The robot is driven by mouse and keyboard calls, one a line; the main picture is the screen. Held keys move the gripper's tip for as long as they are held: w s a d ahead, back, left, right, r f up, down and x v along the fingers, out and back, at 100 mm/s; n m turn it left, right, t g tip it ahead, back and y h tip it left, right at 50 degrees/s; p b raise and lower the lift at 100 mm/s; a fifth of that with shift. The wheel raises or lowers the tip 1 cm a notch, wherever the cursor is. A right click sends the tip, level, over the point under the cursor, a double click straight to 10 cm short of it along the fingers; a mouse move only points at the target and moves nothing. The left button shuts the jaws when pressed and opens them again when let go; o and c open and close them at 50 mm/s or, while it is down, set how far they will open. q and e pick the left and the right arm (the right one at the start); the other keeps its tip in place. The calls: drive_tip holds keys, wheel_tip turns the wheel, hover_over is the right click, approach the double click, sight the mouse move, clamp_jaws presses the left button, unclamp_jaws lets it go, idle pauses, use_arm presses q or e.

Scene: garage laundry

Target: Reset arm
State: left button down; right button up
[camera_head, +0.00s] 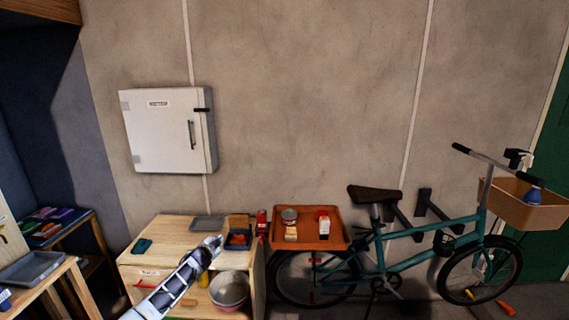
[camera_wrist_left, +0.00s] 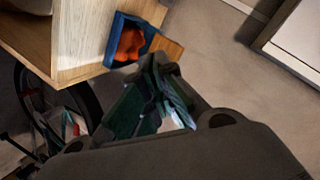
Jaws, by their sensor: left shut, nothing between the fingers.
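My left arm comes in from the bottom of the head view, and its gripper (camera_head: 213,243) hangs in front of the wooden cabinet (camera_head: 150,258), near its top. The gripper is shut and empty. In the left wrist view its fingers (camera_wrist_left: 160,95) show in the middle, close together, with a blue tray (camera_wrist_left: 123,38) holding something orange beyond them. I cannot tell whether the fingers touch anything. The right gripper is not in view.
An orange tray (camera_head: 335,238) with a can (camera_head: 289,215) and small cartons sits right of the cabinet. A teal bicycle (camera_head: 412,243) stands at the right. A metal bowl (camera_head: 229,289) sits in the cabinet's open part. A white wall box (camera_head: 160,131) hangs above.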

use_arm(q)
drive_tip(key=s+f+n+g+b, duration=0.1)
drive_tip(key=s+f+n+g, duration=0.2)
drive_tip(key=s+f, duration=1.6)
drive_tip(key=s+f+n+g+b, duration=0.1)
drive_tip(key=s+f+n+g, duration=0.25)
drive_tip(key=s+f, duration=1.6)
drive_tip(key=s+d+f+g, duration=0.1)
drive_tip(key=s+f, duration=0.5)
drive_tip(key=s, duration=0.8)
drive_tip(key=s+d+f+g+b, duration=0.1)
drive_tip(key=s+f+g, duration=0.2)
drive_tip(key=s+f, duration=0.4)
drive_tip(key=s+d+f+g, duration=0.1)
drive_tip(key=s+f, duration=0.5)
drive_tip(key=s, duration=1.6)
drive_tip(key=shift+s+f+n+g, duration=0.3)
drive_tip(key=shift+n+g, duration=0.15)
drive_tip(key=shift+g, duration=0.1)
drive_tip(key=shift+w+d, duration=0.1)
drive_tip(key=shift+w, duration=0.05)
